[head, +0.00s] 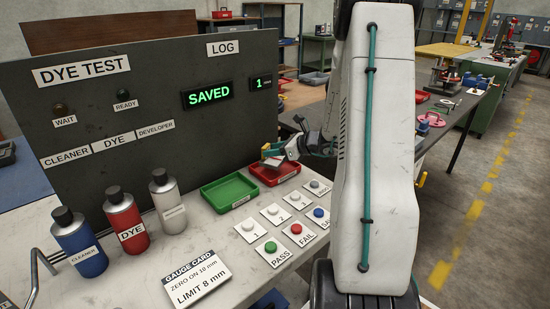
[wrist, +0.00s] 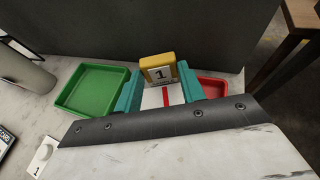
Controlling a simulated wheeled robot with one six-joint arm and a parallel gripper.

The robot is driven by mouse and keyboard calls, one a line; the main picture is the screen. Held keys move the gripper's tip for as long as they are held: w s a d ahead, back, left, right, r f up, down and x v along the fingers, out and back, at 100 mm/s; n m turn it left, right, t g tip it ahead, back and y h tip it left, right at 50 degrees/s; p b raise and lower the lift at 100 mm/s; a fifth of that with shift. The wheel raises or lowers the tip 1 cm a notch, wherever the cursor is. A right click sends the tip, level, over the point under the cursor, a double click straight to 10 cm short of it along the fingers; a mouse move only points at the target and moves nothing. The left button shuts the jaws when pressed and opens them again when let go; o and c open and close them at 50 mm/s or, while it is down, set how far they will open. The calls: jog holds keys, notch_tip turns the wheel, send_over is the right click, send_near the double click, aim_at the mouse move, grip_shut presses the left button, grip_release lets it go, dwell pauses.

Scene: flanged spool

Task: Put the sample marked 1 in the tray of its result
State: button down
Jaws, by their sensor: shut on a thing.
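The sample marked 1 (wrist: 161,74) has a yellow block with a "1" label and a pale plate with a red line across it. My gripper (wrist: 160,92) is shut on it, a teal finger on each side. In the head view my gripper (head: 276,154) is over the red tray (head: 262,178), and the sample is small there. In the wrist view the red tray (wrist: 214,87) is partly hidden behind the right finger. The green tray (head: 222,201) is left of it and looks empty; it also shows in the wrist view (wrist: 70,101).
The dye test panel (head: 150,80) stands behind the trays; its display (head: 208,95) reads SAVED and a small one (head: 263,84) reads 1. Numbered buttons with PASS (head: 271,247) and FAIL (head: 296,229) are in front. Three bottles (head: 124,219) and a gauge card (head: 187,277) reading LIMIT 8 mm are at left.

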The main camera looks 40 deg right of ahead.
aim_at(275, 158)
jog(key=shift+w+d+f, duration=0.1)
jog(key=shift+w+d, duration=0.15)
jog(key=shift+d, duration=0.25)
jog(key=shift+a+f, duration=0.1)
jog(key=shift+f, duration=1.55)
jog(key=shift+f, duration=0.15)
jog(key=c, duration=0.9)
grip_release()
jog(key=shift+o, duration=0.2)
